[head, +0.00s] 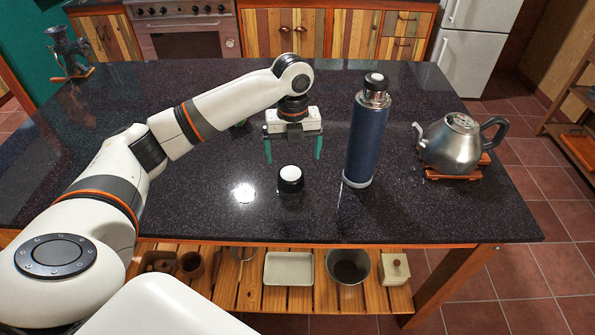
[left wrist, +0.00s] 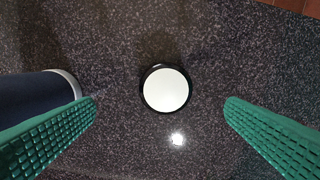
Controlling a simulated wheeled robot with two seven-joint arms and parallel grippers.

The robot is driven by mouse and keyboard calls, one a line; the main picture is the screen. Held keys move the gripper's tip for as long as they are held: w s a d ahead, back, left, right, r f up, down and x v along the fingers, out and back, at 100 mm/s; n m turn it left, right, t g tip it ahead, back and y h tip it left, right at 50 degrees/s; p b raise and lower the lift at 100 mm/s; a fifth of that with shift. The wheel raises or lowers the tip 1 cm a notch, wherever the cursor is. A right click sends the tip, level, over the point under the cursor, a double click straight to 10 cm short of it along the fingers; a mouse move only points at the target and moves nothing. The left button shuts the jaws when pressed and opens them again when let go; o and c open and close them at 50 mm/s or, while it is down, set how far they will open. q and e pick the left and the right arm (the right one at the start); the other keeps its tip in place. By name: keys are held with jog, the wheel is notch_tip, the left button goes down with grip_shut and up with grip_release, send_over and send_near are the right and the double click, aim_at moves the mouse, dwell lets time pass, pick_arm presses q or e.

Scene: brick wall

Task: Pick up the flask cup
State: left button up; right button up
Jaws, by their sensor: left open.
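The flask cup (head: 290,179) is a small black cup with a white top face, standing alone on the dark countertop. In the left wrist view the flask cup (left wrist: 166,89) lies between the two green fingers, apart from both. My left gripper (head: 293,158) is open and empty, pointing down above the counter at the cup. The tall blue flask (head: 366,135) with a steel neck and black stopper stands upright to the right of the cup. Part of the flask (left wrist: 40,97) shows at the left edge of the left wrist view. My right gripper is not seen.
A steel kettle (head: 455,144) sits on a wooden trivet (head: 452,175) at the right of the countertop (head: 430,215). A metal grinder (head: 68,52) stands at the far left corner. The counter in front of the cup is clear. A slatted shelf below holds several containers.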

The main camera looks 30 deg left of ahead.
aim_at(291, 172)
pick_arm(q)
jog(key=f, duration=0.1)
jog(key=s+f, duration=0.1)
jog(key=f, duration=0.1)
jog(key=shift+s+a+f+p, duration=0.1)
jog(key=shift+a+f+p, duration=0.1)
jog(key=shift+p, duration=0.15)
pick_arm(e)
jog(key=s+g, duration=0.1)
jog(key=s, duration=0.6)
pick_arm(q)
jog(key=f, duration=0.1)
jog(key=f+p, duration=0.1)
jog(key=shift+w+f, duration=0.3)
jog(key=shift+w, duration=0.1)
notch_tip(291, 172, down, 2)
jog(key=shift+s+f+p, duration=0.15)
jog(key=shift+p, duration=0.3)
jog(key=shift+a+f, duration=0.1)
jog(key=shift+f, duration=0.4)
jog(key=c, duration=0.9)
jog(key=shift+c, duration=0.7)
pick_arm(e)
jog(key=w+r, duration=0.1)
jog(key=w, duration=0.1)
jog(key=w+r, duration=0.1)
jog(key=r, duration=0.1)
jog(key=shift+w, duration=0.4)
